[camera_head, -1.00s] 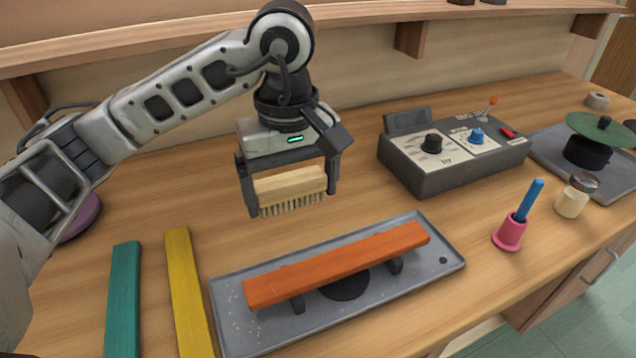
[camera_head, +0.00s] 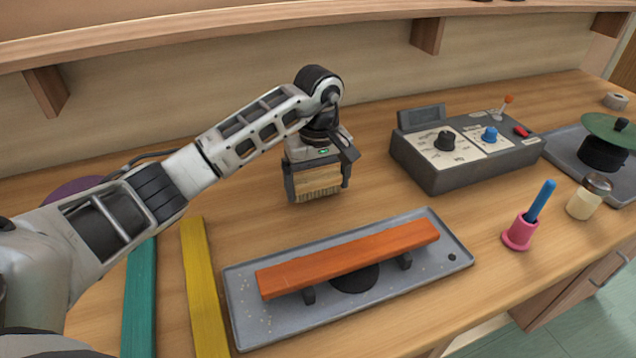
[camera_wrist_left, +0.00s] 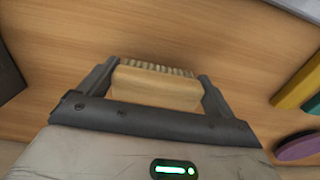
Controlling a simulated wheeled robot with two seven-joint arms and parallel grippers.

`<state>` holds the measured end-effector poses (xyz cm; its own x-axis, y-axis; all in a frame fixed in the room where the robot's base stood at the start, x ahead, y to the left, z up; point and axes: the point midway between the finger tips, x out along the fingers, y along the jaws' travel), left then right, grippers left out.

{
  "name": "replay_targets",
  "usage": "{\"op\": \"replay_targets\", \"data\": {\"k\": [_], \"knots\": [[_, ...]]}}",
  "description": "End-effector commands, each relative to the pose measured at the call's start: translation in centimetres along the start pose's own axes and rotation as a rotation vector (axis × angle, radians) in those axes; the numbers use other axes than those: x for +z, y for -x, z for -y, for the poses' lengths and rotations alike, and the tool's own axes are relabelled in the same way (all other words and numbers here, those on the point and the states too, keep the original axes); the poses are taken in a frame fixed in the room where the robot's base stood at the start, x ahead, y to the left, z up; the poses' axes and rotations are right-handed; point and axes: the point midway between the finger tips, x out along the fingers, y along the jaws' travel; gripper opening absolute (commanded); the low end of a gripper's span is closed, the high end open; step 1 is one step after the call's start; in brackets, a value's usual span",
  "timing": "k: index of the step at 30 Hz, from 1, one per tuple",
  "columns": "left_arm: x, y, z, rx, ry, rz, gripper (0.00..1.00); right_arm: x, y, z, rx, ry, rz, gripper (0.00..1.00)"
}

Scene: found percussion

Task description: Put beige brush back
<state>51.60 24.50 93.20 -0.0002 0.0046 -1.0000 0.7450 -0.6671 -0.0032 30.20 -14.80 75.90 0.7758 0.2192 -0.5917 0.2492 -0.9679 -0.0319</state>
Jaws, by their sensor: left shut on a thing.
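The beige brush (camera_head: 318,180) is a wooden block with pale bristles pointing down. My left gripper (camera_head: 318,188) is shut on it, one finger at each end. The brush is over or at the wooden table behind the grey tray; I cannot tell whether its bristles touch the wood. In the left wrist view the brush (camera_wrist_left: 156,86) sits between the two fingers (camera_wrist_left: 158,80), bristles facing away from the palm. My right gripper does not show.
The grey tray (camera_head: 243,318) in front bears an orange bar (camera_head: 350,258). Yellow (camera_head: 203,290) and teal (camera_head: 140,300) bars lie at the left. A grey control box (camera_head: 465,170) stands to the right, with a pink holder (camera_head: 520,233) nearer the front. Wood around the brush is clear.

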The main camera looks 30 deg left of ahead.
Motion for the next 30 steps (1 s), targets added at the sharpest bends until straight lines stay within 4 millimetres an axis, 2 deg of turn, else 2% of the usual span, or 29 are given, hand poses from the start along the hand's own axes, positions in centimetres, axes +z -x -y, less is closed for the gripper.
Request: {"op": "replay_targets", "data": {"k": [4,15,16,17,24,27,30], "knots": [[0.0,-1.1,0.0,0.002,0.001,0.001,0.67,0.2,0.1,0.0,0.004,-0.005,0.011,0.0],[-0.1,-1.7,0.0,0.002,0.002,-0.002,0.67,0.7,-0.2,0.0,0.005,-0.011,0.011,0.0],[-0.1,-1.6,0.0,0.002,0.002,-0.001,0.96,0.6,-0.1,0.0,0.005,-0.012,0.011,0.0],[0.0,-1.5,0.0,0.002,0.002,-0.001,1.0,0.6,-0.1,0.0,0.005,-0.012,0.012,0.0],[0.0,-1.3,0.0,0.002,0.001,0.0,1.0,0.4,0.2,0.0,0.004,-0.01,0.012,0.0],[-0.1,-0.7,-0.1,0.004,0.001,-0.003,1.0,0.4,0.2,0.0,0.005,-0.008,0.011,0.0],[-0.1,0.9,-0.1,0.006,0.0,-0.006,1.0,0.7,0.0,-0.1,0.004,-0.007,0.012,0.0]]}}
